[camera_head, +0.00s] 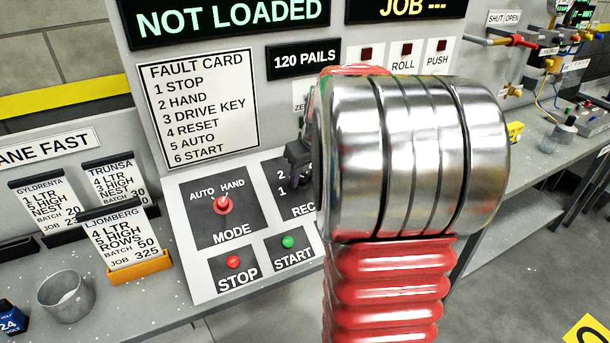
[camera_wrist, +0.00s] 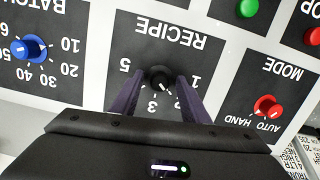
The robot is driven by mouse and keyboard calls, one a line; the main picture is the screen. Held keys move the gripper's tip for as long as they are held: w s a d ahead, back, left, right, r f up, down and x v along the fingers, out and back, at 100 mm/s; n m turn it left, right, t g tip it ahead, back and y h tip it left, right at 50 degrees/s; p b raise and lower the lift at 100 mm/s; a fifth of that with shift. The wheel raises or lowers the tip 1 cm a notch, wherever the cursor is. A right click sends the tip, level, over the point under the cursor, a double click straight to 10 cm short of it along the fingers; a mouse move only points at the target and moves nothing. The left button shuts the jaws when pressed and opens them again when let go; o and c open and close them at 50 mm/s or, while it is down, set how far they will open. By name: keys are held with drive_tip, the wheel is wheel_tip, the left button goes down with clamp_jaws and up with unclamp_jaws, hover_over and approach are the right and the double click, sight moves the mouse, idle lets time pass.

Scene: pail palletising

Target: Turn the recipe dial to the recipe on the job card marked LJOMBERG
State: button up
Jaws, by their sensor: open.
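The LJOMBERG job card (camera_head: 118,238) stands in an orange holder and reads 4 LTR, 5 HIGH, ROWS, batch 50, job 325. The black recipe dial (camera_wrist: 160,77) shows in the wrist view, upside down. A pale mark on its knob points roughly toward the 2, partly obscured. The 1, 3 and 5 around it are readable. My gripper (camera_wrist: 160,82) is open, with one dark finger on each side of the knob; I cannot tell whether they touch it. In the head view my gripper (camera_head: 298,162) is at the recipe panel, and my arm hides most of that panel.
The red mode knob (camera_head: 223,205), red stop button (camera_head: 233,262) and green start button (camera_head: 288,242) sit close by. The blue batch dial (camera_wrist: 30,47) is on the recipe dial's other side. Cards TRUNSA (camera_head: 112,182) and GYLDRENTA (camera_head: 42,203) stand behind LJOMBERG. The display (camera_head: 230,20) reads NOT LOADED.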

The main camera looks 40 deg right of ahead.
drive_tip(key=shift+c, duration=0.3)
drive_tip(key=c, duration=1)
drive_tip(key=shift+m, duration=0.4)
drive_tip(key=m, duration=0.4)
drive_tip(key=shift+y, duration=0.3)
drive_tip(key=m, duration=0.4)
drive_tip(key=shift+m+t, duration=0.3)
drive_tip(key=shift+m, duration=0.1)
drive_tip(key=o, duration=1.1)
drive_tip(key=shift+c, duration=0.2)
